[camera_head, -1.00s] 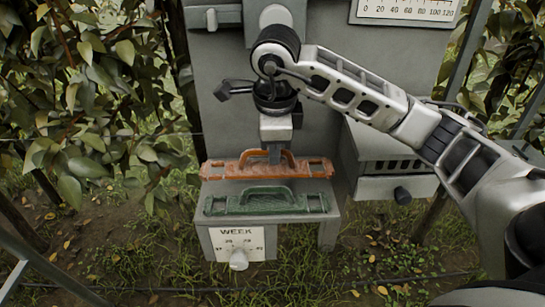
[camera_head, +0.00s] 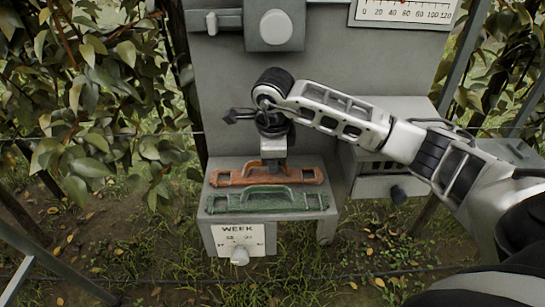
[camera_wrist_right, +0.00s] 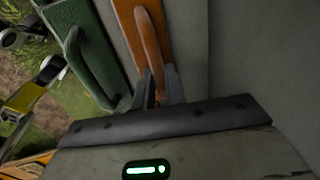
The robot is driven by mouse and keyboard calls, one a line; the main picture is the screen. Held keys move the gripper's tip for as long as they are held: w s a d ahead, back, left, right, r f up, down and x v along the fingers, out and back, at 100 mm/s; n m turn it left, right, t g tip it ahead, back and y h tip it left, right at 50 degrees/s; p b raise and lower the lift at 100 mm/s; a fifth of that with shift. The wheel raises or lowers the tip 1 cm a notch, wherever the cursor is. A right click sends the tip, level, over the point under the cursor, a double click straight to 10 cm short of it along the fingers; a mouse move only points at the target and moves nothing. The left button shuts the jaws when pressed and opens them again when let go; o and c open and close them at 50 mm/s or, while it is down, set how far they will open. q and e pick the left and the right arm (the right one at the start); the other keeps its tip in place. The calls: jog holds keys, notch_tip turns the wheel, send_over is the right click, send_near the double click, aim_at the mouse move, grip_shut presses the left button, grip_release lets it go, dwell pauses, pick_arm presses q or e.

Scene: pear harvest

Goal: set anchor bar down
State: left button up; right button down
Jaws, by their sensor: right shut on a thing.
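An orange bar with a raised handle (camera_head: 228,177) lies at the back of a small grey shelf (camera_head: 328,221). A green bar of the same shape (camera_head: 230,204) lies in front of it on the shelf. My right gripper (camera_head: 272,167) reaches down from above and is shut on the orange bar's handle. In the right wrist view the two fingers (camera_wrist_right: 160,88) straddle the orange handle (camera_wrist_right: 150,40), with the green bar (camera_wrist_right: 88,45) beside it. No label shows which bar is the anchor bar. My left gripper is not in view.
A grey panel (camera_head: 330,70) rises behind the shelf, with a scale (camera_head: 405,12) at top right. Foliage fills the left.

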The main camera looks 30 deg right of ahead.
jog(key=shift+f, duration=0.2)
jog(key=c, duration=1.4)
grip_release()
jog(key=shift+c, duration=0.2)
jog(key=shift+r, duration=0.1)
